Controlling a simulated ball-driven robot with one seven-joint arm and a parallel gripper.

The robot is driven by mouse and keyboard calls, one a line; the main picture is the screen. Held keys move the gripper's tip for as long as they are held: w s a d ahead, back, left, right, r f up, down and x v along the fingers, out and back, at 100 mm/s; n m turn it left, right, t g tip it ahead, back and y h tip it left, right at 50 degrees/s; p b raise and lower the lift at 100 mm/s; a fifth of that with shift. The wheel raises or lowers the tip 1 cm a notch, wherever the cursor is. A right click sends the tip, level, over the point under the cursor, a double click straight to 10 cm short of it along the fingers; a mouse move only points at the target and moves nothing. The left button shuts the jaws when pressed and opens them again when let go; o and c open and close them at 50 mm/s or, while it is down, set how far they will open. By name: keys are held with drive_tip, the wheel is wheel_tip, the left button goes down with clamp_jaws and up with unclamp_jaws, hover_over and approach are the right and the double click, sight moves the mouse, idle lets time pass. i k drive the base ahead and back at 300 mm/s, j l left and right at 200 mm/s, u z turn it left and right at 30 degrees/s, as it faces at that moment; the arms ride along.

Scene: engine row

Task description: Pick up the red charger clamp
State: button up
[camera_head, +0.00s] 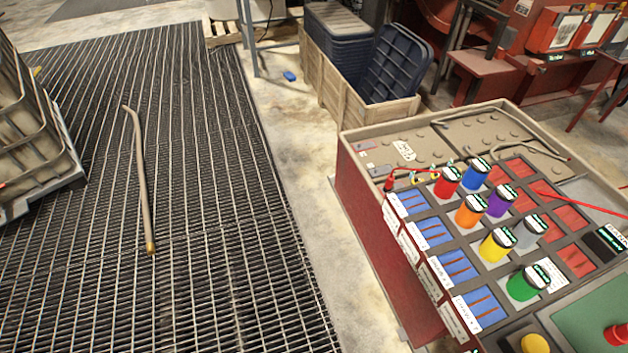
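A small red clamp (389,183) stands at the left edge of the bench top, at the corner of the blue-and-grey panel. A thin red cable (415,170) runs from it to the right, behind a red canister. The clamp is small here, and I cannot tell whether its jaws grip anything. My gripper is not in view.
Several coloured canisters, including a red one (447,182) close to the clamp, stand on the red bench (375,215). Another red cable (580,203) crosses at right. A bent rod (143,180) lies on the grating (225,220). A wooden crate (335,90) stands behind.

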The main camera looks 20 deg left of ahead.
sight(389, 186)
drive_tip(key=i+j+u, duration=0.25)
drive_tip(key=i+u, duration=0.6)
drive_tip(key=i, duration=0.15)
drive_tip(key=i+z, duration=0.1)
drive_tip(key=i, duration=0.45)
drive_tip(key=i+j+z, duration=0.1)
drive_tip(key=i, duration=0.45)
drive_tip(key=i+j, duration=0.2)
drive_tip(key=i, duration=0.3)
drive_tip(key=i+z, duration=0.15)
drive_tip(key=z, duration=1.1)
